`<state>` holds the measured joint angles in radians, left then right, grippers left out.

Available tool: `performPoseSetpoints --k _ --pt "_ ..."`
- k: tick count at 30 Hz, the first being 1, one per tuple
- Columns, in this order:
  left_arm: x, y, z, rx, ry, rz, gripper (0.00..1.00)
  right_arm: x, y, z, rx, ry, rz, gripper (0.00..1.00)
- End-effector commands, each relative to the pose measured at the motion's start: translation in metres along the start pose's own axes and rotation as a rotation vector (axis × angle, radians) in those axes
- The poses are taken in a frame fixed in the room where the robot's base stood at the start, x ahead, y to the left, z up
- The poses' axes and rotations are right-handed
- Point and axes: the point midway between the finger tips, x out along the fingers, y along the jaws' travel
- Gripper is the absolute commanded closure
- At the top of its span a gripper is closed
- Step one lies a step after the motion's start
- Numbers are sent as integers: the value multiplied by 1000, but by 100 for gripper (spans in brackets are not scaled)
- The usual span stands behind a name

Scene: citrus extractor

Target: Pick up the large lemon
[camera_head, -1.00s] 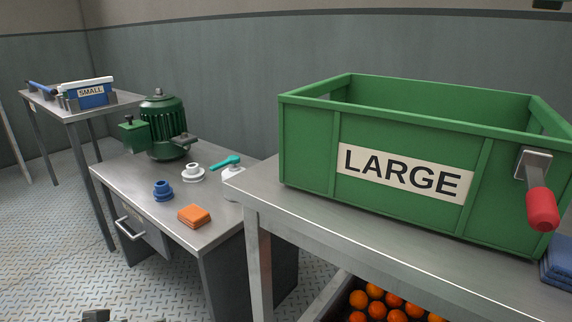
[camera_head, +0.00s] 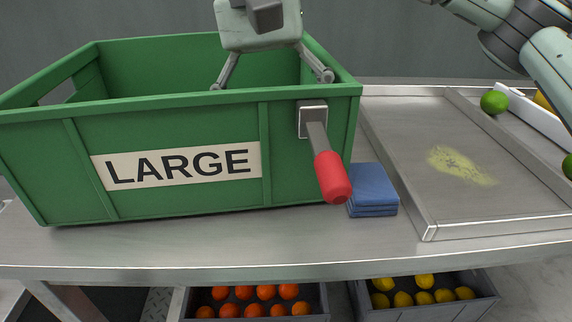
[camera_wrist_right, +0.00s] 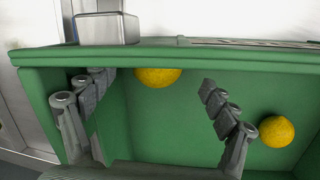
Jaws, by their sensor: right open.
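The green crate labelled LARGE (camera_head: 185,112) stands on the metal table. My right gripper (camera_head: 272,81) is over the crate's right end, fingers spread and pointing down into it. In the right wrist view the open gripper (camera_wrist_right: 157,84) is over the inside of the green crate (camera_wrist_right: 150,130). One yellow lemon (camera_wrist_right: 158,77) lies by the crate wall, between the fingertips in that picture and partly cut off by the rim. A second yellow lemon (camera_wrist_right: 278,131) lies to the right, outside the fingers. Neither is held. The head view hides both. My left gripper is not in view.
A red handle (camera_head: 331,176) sticks out from the crate's front right. Blue folded cloths (camera_head: 373,188) lie beside it. A metal tray (camera_head: 430,225) with a yellow stain is to the right, with a green lime (camera_head: 494,102) beyond. Bins of oranges (camera_head: 265,293) and lemons (camera_head: 424,297) are below.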

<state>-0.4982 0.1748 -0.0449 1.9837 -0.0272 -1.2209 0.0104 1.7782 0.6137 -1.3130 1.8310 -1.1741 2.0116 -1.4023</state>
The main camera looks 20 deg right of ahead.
Motion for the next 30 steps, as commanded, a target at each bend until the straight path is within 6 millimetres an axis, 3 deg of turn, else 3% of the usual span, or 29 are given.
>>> performPoseSetpoints --k 6,15,27,30 --pt "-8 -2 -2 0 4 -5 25 32 2 -1 0 -3 0 14" --pt "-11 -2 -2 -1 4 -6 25 36 2 -1 1 -2 -2 14" --pt "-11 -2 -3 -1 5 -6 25 36 2 -1 1 -2 -2 62" --pt "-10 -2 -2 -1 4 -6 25 36 2 -1 1 -2 -2 70"
